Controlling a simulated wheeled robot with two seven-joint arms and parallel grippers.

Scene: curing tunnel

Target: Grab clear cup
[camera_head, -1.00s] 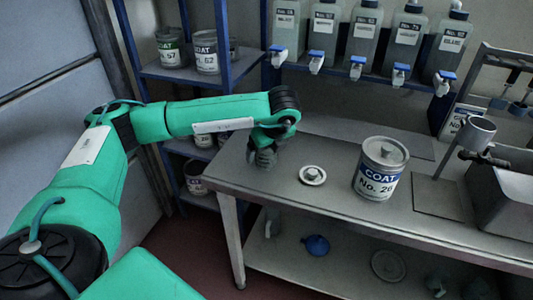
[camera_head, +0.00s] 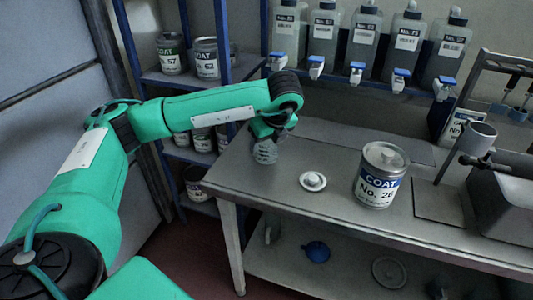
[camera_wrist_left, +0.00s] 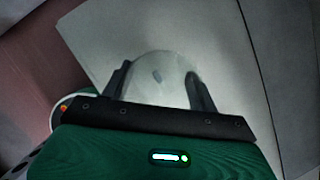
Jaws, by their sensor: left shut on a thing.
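A clear cup (camera_head: 265,153) hangs just below my left gripper (camera_head: 264,141) over the left end of the metal bench. In the left wrist view the clear cup (camera_wrist_left: 160,72) sits between the two dark fingers of my left gripper (camera_wrist_left: 160,88), one on each side. The gripper is shut on it. The cup is see-through, so its edges are faint. I cannot tell for sure whether its base touches the bench. My right gripper is not in view.
A paint can labelled COAT (camera_head: 378,176) and a small white lidded disc (camera_head: 313,181) stand on the bench (camera_head: 240,180) to the right. A swivel cup (camera_head: 477,136) stands further right. Tapped bottles (camera_head: 362,35) line the back. Bench front is clear.

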